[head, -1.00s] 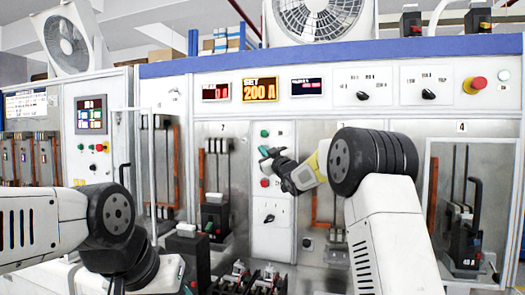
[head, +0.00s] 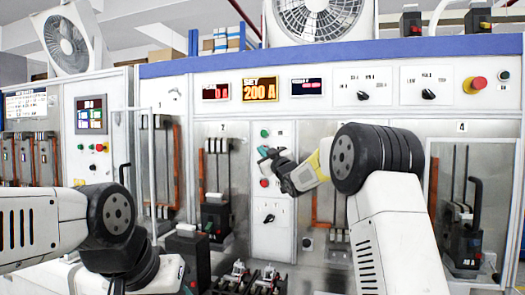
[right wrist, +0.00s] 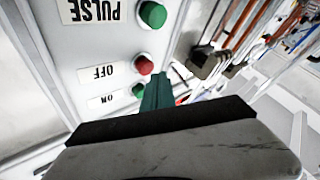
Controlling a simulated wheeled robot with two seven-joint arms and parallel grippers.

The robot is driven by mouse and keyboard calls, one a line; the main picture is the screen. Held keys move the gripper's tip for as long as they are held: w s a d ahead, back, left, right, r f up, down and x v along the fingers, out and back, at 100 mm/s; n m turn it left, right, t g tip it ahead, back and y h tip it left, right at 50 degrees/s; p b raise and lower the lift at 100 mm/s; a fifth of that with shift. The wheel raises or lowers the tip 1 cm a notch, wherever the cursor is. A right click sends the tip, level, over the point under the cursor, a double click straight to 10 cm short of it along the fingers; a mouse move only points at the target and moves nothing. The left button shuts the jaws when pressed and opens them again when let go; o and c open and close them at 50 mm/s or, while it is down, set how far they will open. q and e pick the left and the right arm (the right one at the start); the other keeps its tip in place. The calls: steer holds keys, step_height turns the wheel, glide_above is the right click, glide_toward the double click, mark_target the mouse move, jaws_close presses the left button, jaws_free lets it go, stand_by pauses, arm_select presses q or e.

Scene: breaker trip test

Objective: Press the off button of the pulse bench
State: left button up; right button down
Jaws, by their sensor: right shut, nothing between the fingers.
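The pulse bench's narrow white control panel (head: 272,240) stands at mid picture in the head view. In the right wrist view its labels are upside down: the red OFF button (right wrist: 144,65) sits between the green PULSE button (right wrist: 153,14) and the green ON button (right wrist: 138,90). My right gripper (head: 264,152) is in front of this panel, its teal fingers shut and empty. In the wrist view the fingertips (right wrist: 157,76) appear just beside the OFF and ON buttons; I cannot tell whether they touch. The gripper hides part of the button column in the head view. My left gripper is out of view.
A display reading 200 A (head: 260,90) and a red emergency knob (head: 474,86) are on the upper fascia. A black rotary knob (head: 269,218) is lower on the panel. Breakers stand in bays either side, including a black one (head: 215,215) to the left.

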steer(key=shift+s, duration=0.1)
steer(key=s, duration=0.1)
steer(key=s+a, duration=0.1)
steer(key=s, duration=0.2)
steer(key=shift+s+a, duration=0.35)
steer(key=shift+d, duration=0.1)
stand_by(0.6)
steer(key=s+d+f+m+g+h, duration=0.2)
steer(key=s+d+f+m+h, duration=0.1)
steer(key=s+d, duration=0.3)
steer(key=s+d+f+m+g+h, duration=0.2)
steer(key=s+d+f+m+h, duration=0.1)
steer(key=s+d, duration=0.3)
steer(key=s+f+m+g, duration=0.1)
steer(key=s+f+g, duration=0.2)
steer(key=s, duration=0.8)
steer(key=s+d+f+m+g, duration=0.1)
steer(key=s+f+g, duration=0.2)
steer(key=s+f, duration=0.5)
steer(key=s+d+f+m+g, duration=0.1)
steer(key=s+f, duration=0.5)
steer(key=s, duration=0.8)
steer(key=shift+f+m+g+h, duration=0.15)
steer(key=shift+m+g+h, duration=0.3)
steer(key=shift+g, duration=0.65)
